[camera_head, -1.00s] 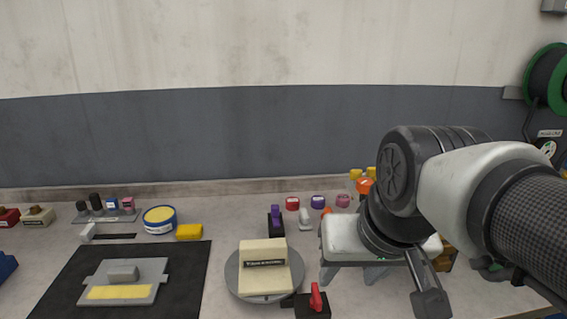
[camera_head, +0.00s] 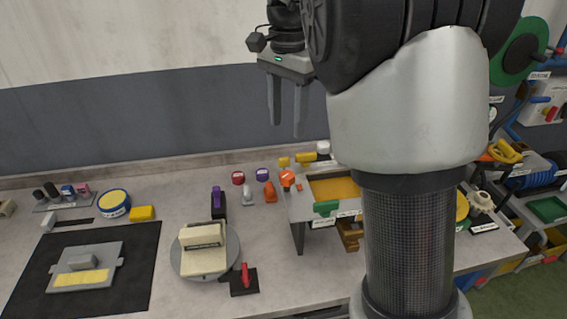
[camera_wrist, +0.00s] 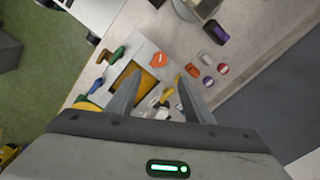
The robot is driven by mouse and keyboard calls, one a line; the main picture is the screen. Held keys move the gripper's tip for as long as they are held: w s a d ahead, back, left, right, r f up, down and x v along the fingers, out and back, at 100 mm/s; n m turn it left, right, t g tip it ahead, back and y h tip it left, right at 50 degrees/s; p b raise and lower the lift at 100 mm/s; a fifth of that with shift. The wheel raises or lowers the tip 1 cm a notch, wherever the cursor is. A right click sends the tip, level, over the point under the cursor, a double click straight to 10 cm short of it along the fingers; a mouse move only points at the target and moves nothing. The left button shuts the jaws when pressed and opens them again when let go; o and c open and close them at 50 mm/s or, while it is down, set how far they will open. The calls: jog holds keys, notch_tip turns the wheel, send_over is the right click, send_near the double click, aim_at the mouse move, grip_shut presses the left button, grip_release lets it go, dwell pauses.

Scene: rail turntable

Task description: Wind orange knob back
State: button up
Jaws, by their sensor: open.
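The orange knob (camera_head: 287,177) sits on the left part of a small raised grey stand (camera_head: 296,205) with a yellow-floored recess. It also shows in the wrist view (camera_wrist: 158,60), just beyond my fingers. My gripper (camera_head: 286,132) is open and empty, fingers pointing down, high above the back of the bench and apart from the knob. In the wrist view my two fingers (camera_wrist: 162,98) stand apart with nothing between them but the bench far below. My arm hides the stand's right side in the head view.
A turntable (camera_head: 232,262) with a beige block stands left of the stand. A red-handled switch (camera_head: 244,280) and a purple lever (camera_head: 218,203) are near it. Orange, red and purple pieces sit behind. A black mat (camera_head: 125,295) lies at left.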

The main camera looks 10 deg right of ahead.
aim_at(287, 175)
notch_tip(287, 175, down, 14)
jog(key=shift+f, duration=0.25)
jog(key=c, duration=1)
jog(key=shift+c, duration=0.2)
